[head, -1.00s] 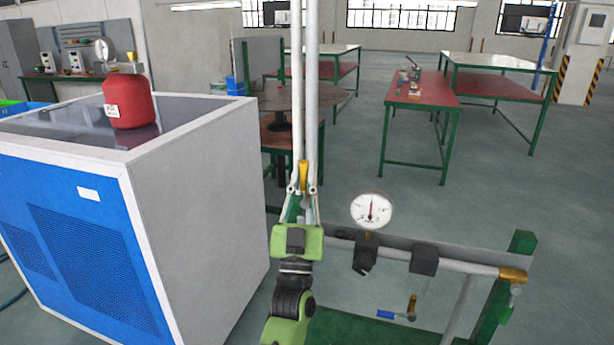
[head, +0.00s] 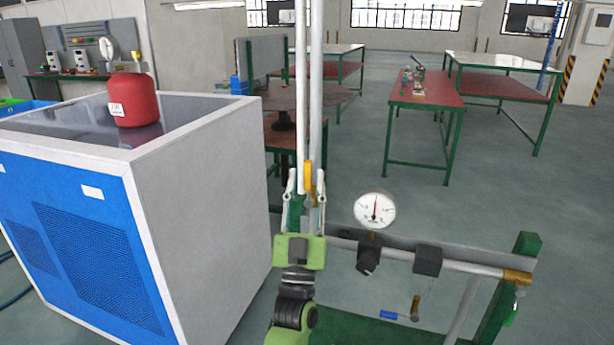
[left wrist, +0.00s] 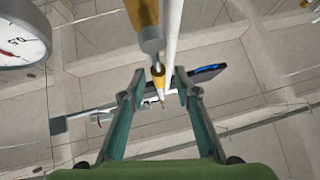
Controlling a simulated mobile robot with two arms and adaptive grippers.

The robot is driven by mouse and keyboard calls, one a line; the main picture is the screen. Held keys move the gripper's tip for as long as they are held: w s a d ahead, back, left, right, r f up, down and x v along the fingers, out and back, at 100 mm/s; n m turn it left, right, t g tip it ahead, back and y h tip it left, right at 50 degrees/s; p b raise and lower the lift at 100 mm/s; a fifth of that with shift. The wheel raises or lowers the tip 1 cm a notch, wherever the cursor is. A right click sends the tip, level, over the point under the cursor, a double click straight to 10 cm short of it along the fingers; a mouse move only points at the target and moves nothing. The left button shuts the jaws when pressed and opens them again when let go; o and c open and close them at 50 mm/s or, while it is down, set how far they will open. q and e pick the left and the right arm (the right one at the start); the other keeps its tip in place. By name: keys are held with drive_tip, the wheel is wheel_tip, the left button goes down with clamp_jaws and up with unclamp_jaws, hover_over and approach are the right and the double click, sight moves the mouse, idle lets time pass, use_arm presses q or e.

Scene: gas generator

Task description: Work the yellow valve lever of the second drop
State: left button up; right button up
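The yellow valve lever (head: 308,175) hangs upright by the white vertical pipes in the head view. In the left wrist view its yellow body (left wrist: 142,12) enters from the top, and a smaller yellow end (left wrist: 158,76) shows between the fingertips. My left gripper (head: 306,183) is open, one finger on each side of the lever. In the left wrist view gaps show between the lever and both fingertips (left wrist: 158,84). The fingers do not look closed on it. Exact depth is hard to tell. My right gripper is in neither view.
A round pressure gauge (head: 375,210) stands on the horizontal pipe right of my gripper. A blue-handled crank (head: 390,315) hangs below. A brass elbow (head: 516,277) ends the pipe. A blue and grey cabinet (head: 205,190) stands at left, carrying a red tank (head: 133,99).

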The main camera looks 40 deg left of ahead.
use_arm(q)
drive_tip(key=v, duration=1)
drive_tip(key=shift+f, duration=0.1)
